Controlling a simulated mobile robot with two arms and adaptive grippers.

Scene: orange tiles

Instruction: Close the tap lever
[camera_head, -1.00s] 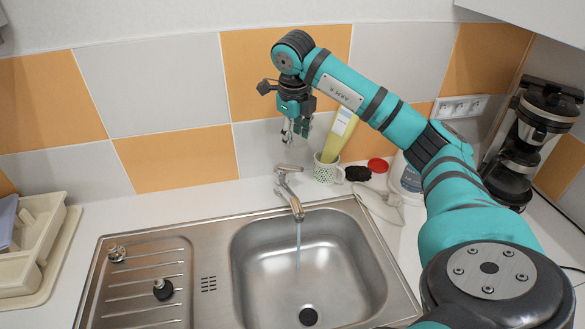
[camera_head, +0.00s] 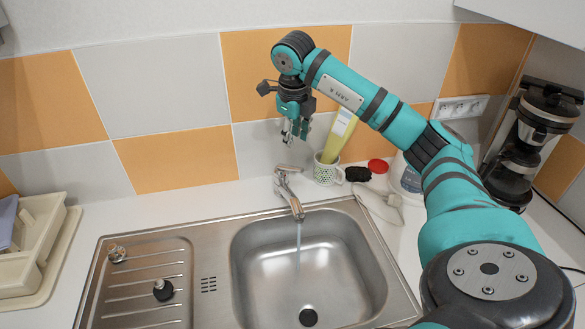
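The chrome tap (camera_head: 287,190) stands behind the sink. Its lever (camera_head: 289,168) is on top, and a stream of water (camera_head: 298,245) runs from the spout into the basin. My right gripper (camera_head: 296,139) points down above the lever, with a visible gap between the fingertips and the lever. The fingers are small in the picture, and I cannot tell whether they are open or shut. I see nothing held in them. My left gripper is not in view.
A patterned mug (camera_head: 327,172) with a yellow-green tube (camera_head: 338,138) stands close right of the tap. A red lid (camera_head: 378,166), a white bottle (camera_head: 405,178) and a coffee maker (camera_head: 530,140) are farther right. The tiled wall is behind. The counter left of the tap is clear.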

